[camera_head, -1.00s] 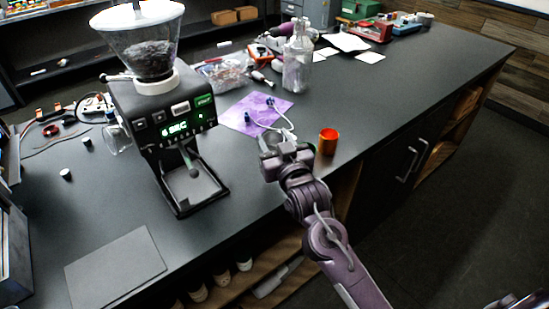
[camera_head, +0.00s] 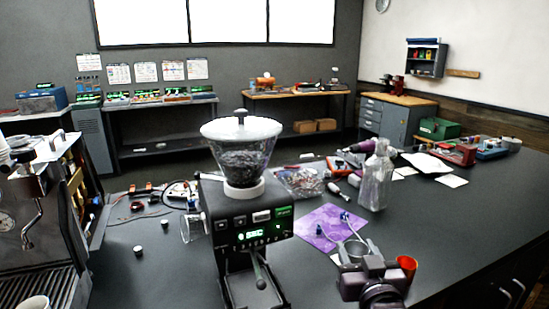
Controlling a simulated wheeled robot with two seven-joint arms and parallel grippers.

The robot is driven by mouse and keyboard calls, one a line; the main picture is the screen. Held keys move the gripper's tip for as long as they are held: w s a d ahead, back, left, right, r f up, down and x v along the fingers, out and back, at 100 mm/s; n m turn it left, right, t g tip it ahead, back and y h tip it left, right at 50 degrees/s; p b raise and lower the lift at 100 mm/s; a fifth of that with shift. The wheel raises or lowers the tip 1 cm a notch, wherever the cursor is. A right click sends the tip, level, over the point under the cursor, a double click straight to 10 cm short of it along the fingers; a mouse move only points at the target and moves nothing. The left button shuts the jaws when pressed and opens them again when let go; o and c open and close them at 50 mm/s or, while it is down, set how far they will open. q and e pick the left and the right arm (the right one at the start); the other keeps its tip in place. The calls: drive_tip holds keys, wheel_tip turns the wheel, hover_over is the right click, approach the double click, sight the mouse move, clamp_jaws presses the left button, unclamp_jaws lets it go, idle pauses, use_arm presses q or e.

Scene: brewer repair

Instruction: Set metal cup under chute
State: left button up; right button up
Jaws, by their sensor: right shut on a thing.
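My right gripper (camera_head: 358,263) is at the lower right of the head view, to the right of the grinder. It is shut on a grey metal cup (camera_head: 352,249), which is partly hidden behind the gripper. I cannot tell whether the cup touches the counter. The black coffee grinder (camera_head: 250,222) has a clear hopper of beans and a lit green display. Its chute (camera_head: 258,272) hangs below the display at the front, with no cup visible under it. The grinder's base is cut off by the lower edge. My left gripper is not in view.
An espresso machine (camera_head: 42,215) is at the left.

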drive_tip(key=s+d+f, duration=0.1)
drive_tip(key=s+f, duration=1.2)
drive_tip(key=s, duration=0.4)
drive_tip(key=shift+s, duration=0.25)
drive_tip(key=shift+f, duration=0.1)
wheel_tip(320, 180, up, 20)
drive_tip(key=r, duration=0.1)
hover_over(350, 248)
drive_tip(key=shift+f, duration=0.25)
drive_tip(key=shift+f, duration=0.1)
